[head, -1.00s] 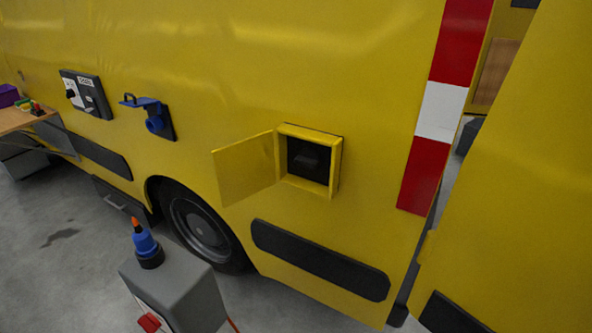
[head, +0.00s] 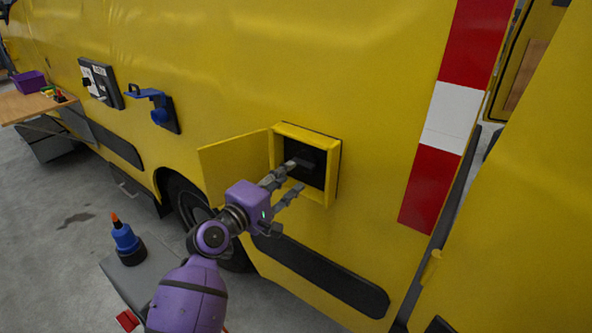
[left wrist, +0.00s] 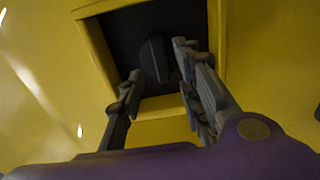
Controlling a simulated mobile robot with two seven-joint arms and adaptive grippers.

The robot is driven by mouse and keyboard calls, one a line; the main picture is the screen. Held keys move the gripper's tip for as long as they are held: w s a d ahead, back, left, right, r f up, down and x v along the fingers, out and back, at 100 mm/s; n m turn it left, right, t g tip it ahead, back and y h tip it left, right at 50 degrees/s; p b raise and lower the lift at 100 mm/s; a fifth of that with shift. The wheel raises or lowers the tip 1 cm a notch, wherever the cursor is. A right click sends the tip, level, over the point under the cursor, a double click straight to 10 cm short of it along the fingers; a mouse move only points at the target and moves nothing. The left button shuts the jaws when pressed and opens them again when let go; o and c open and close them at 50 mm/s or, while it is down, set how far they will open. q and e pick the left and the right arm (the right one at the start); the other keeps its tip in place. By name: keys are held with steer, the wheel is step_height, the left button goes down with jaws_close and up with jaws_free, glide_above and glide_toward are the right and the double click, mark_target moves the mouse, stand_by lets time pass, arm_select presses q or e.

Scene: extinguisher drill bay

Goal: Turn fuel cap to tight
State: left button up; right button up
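The fuel cap (head: 306,163) is a dark knob with a raised grip bar, inside a dark square recess in the yellow vehicle side. In the left wrist view the cap (left wrist: 154,58) shows between and just beyond my fingertips. The recess's yellow frame (head: 335,175) has its door (head: 230,168) swung open to the left. My left gripper (head: 296,177) is open at the mouth of the recess, its fingers pointing at the cap. In the left wrist view the gripper (left wrist: 160,60) is empty; whether a finger touches the cap I cannot tell. My right gripper is not in view.
A blue socket with a raised lid (head: 158,112) and a grey switch panel (head: 100,82) are on the vehicle to the left. A grey box (head: 142,270) bearing a blue, orange-tipped fitting (head: 125,240) stands at lower left. A table (head: 25,106) is far left.

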mark_target(300, 168)
arm_select(q)
steer(key=x, duration=0.4)
steer(key=shift+w+d, duration=0.1)
steer(key=shift+w, duration=0.05)
jaws_close()
